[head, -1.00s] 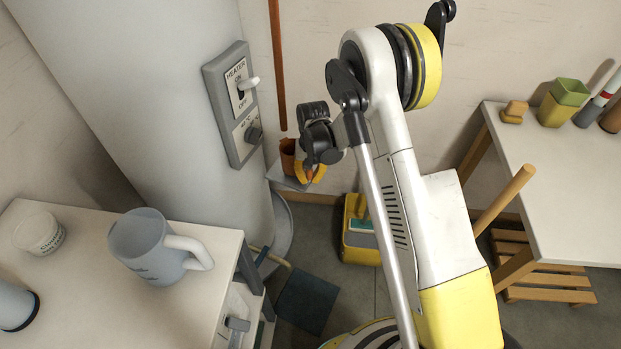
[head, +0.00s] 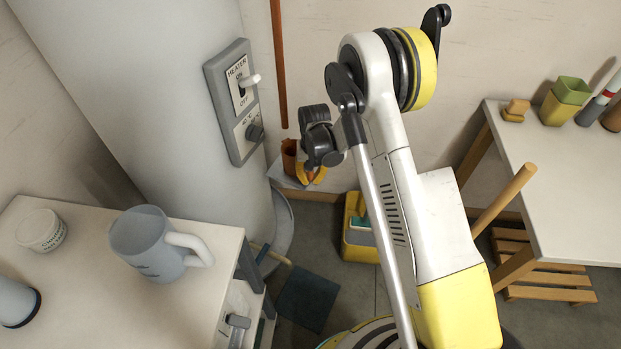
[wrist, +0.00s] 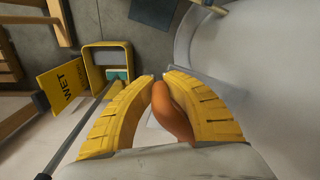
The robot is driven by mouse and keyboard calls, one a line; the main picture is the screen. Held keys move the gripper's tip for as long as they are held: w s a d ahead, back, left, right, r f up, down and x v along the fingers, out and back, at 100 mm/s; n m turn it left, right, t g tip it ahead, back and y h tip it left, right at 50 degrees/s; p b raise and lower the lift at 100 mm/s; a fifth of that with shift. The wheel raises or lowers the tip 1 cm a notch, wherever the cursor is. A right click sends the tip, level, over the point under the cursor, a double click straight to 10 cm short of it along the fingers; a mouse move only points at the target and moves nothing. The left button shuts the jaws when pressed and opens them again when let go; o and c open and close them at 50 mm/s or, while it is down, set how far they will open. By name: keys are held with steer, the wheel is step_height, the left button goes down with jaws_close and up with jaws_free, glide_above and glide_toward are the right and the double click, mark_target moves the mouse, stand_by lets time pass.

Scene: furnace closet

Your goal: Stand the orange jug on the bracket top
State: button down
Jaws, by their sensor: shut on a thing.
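The orange jug (head: 289,157) is in the head view, just left of my gripper (head: 312,177) and partly hidden by it. My gripper's yellow fingers are shut on the jug, which also shows between them in the wrist view (wrist: 173,113). The pale grey bracket top (head: 280,182) sits low beside the heater cylinder, close under the jug in the picture. I cannot tell whether the jug's base touches it.
A copper pipe (head: 277,65) ends just above the jug. The heater cylinder (head: 170,100) with its switch panel (head: 236,100) stands close left. A yellow bucket (head: 357,230) is on the floor. A blue-grey mug (head: 150,243) stands on the left cabinet.

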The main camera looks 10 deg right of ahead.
steer(key=c, duration=1.4)
jaws_free()
steer(key=shift+r, duration=0.1)
steer(key=shift+d+r+p, duration=0.15)
steer(key=shift+r+p, duration=1.6)
steer(key=shift+r, duration=1.65)
steer(key=s+d, duration=0.2)
steer(key=s+d+b, duration=0.1)
steer(key=s+d, duration=0.1)
steer(key=d, duration=0.1)
steer(key=s+d+b, duration=0.1)
steer(key=s+d, duration=0.1)
steer(key=d, duration=0.1)
